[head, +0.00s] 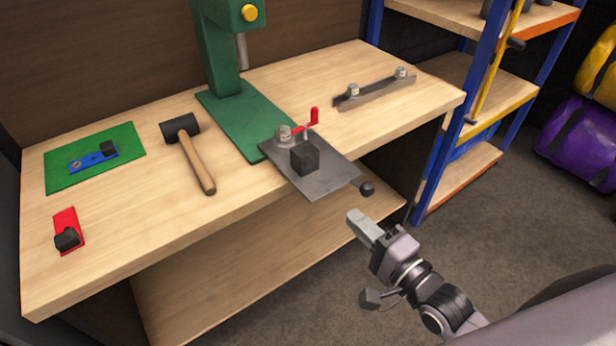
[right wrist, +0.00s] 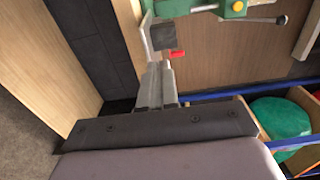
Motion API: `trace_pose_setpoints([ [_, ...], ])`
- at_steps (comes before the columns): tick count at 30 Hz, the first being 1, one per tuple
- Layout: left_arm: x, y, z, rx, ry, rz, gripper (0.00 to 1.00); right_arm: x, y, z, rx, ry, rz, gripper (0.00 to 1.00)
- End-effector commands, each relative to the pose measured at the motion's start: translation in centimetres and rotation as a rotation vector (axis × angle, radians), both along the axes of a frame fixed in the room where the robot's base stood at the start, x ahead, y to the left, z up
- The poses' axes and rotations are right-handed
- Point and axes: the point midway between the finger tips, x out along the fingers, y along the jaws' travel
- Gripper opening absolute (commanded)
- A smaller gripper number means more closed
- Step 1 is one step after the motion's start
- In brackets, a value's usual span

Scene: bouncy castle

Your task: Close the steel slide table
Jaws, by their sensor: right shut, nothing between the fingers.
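The steel slide table (head: 325,184) is a grey plate that sticks out past the front edge of the workbench, at the foot of the green press (head: 232,110). A dark block (head: 304,158), a round metal clamp and a red lever (head: 314,116) are on it. A black knob (head: 367,188) sits at its front right corner. My right gripper (head: 357,224) is shut and empty, in front of and below the knob, apart from it. In the right wrist view the gripper fingers (right wrist: 156,85) point towards the plate and dark block (right wrist: 163,37). My left gripper is not in view.
On the workbench (head: 110,255) lie a mallet (head: 188,150), a green mat (head: 95,157) with a blue piece, a red piece (head: 68,228) and a metal bar (head: 375,92). A blue-framed shelf (head: 448,150) stands at the right. The floor before the bench is clear.

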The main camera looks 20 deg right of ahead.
Motion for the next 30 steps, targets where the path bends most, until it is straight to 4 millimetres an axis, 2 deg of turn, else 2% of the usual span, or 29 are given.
trace_pose_setpoints([
  [5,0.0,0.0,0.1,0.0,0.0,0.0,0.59,1.5,0.5,0.1,0.002,-0.002,0.0,0.0],
  [24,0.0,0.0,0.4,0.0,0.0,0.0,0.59,10.7,3.9,0.1,-0.002,-0.001,0.0,0.0],
  [30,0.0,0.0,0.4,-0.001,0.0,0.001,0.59,12.5,4.5,0.0,-0.003,0.001,0.0,0.0],
])
